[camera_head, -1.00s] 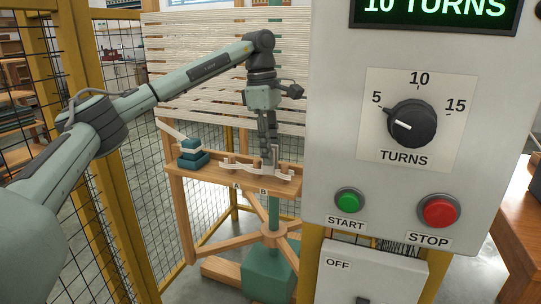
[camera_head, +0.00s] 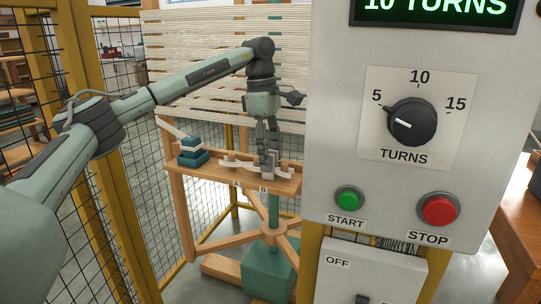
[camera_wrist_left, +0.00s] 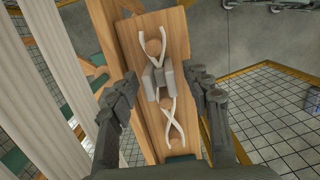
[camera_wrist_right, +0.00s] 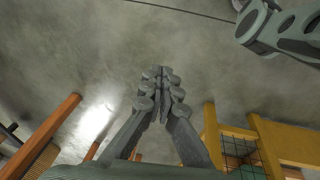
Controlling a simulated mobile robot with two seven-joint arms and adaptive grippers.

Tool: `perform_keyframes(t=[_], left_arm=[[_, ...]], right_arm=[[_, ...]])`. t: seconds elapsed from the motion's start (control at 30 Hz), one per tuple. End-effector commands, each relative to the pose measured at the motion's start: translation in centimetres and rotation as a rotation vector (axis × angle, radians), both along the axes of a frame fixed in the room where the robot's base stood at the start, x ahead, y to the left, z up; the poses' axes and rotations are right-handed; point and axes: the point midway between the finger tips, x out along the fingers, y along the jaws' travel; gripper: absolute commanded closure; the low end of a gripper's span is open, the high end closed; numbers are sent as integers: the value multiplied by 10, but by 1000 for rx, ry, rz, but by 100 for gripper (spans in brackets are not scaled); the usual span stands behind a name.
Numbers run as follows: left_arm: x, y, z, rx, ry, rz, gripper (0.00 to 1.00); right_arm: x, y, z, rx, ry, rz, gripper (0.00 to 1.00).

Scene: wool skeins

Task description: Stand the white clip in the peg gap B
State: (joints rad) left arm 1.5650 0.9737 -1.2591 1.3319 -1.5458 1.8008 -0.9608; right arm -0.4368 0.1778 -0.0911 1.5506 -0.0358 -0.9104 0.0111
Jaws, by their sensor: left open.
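The white clip (camera_wrist_left: 158,80) looks pale grey in the left wrist view. It stands on the wooden peg board (camera_wrist_left: 188,128) between two round pegs, across the white yarn (camera_wrist_left: 174,112) that winds past them. In the head view the clip is small and partly hidden by the fingers, above the label B (camera_head: 264,190). My left gripper (camera_wrist_left: 167,82) is open, its fingers on either side of the clip with clear space to each. It also shows in the head view (camera_head: 268,160), low over the board. My right gripper (camera_wrist_right: 162,88) is shut and empty, above the floor.
The grey control box (camera_head: 345,130) with dial and buttons fills the right. A yellow-framed mesh fence (camera_head: 112,150) stands on the left.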

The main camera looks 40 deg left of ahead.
Motion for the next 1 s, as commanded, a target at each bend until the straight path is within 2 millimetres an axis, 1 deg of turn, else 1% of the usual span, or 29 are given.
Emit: perform_keyframes(t=[0.17,0.3,0.4,0.5,0.57,0.73,1.0], left_arm=[[0,2,24,-1,-4,-1,51],[0,5,57,-2,-6,-1,51],[-1,8,79,-2,-5,-1,51],[-2,10,98,0,-3,-1,51],[-2,11,106,1,-4,-1,51],[-3,13,119,0,-2,-1,51],[-3,14,120,0,0,-1,51]], right_arm=[[-2,-1,-3,0,8,-3,100],[4,1,6,3,-6,-5,100],[7,2,8,5,-13,-5,100],[6,1,8,4,-12,-4,100],[3,1,6,2,-7,-4,100],[-7,-2,-3,-2,13,-4,100],[-6,-1,-5,-1,10,0,100]])
